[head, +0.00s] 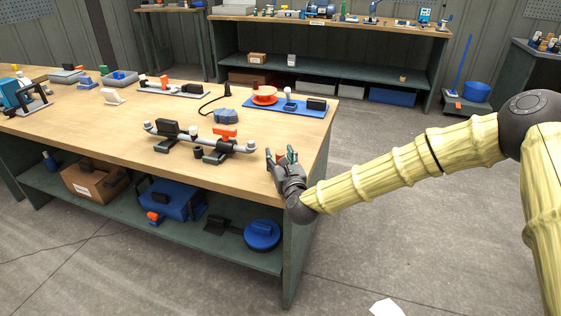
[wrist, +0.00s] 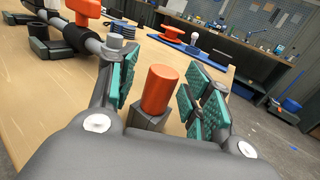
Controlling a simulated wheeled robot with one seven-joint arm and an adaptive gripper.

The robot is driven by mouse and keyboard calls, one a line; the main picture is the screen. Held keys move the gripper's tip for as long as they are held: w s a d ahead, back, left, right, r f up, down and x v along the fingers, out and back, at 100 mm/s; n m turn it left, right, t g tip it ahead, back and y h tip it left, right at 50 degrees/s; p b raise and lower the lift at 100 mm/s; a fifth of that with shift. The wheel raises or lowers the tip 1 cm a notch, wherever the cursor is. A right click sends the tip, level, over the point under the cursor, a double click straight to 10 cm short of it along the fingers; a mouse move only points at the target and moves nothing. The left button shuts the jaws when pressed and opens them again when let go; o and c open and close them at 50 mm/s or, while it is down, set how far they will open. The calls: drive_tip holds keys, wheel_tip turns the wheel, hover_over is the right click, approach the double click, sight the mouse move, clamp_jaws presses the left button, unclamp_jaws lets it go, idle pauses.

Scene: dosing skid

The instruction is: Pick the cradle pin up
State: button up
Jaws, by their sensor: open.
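The cradle pin, as I take it, is an upright orange cylinder (wrist: 160,88) with a grey block-like part (wrist: 149,119) directly below it in the wrist view. My gripper (wrist: 162,95) is open, with one green-padded finger on each side of the orange cylinder. Gaps show between the cylinder and both pads, so it is not gripped. In the head view my gripper (head: 283,158) is low over the bench's right front corner, and its fingers largely hide the pin there. The pin's lower end is partly hidden by my gripper body in the wrist view.
A pipe assembly (head: 198,139) with an orange handle lies on the wooden bench (head: 120,125), left of my gripper. A blue tray (head: 305,106) with an orange reel is behind, near the right edge. Bare wood lies between them.

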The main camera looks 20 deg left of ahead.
drive_tip(key=c, duration=1)
drive_tip(key=shift+r, duration=0.1)
drive_tip(key=shift+c, duration=0.2)
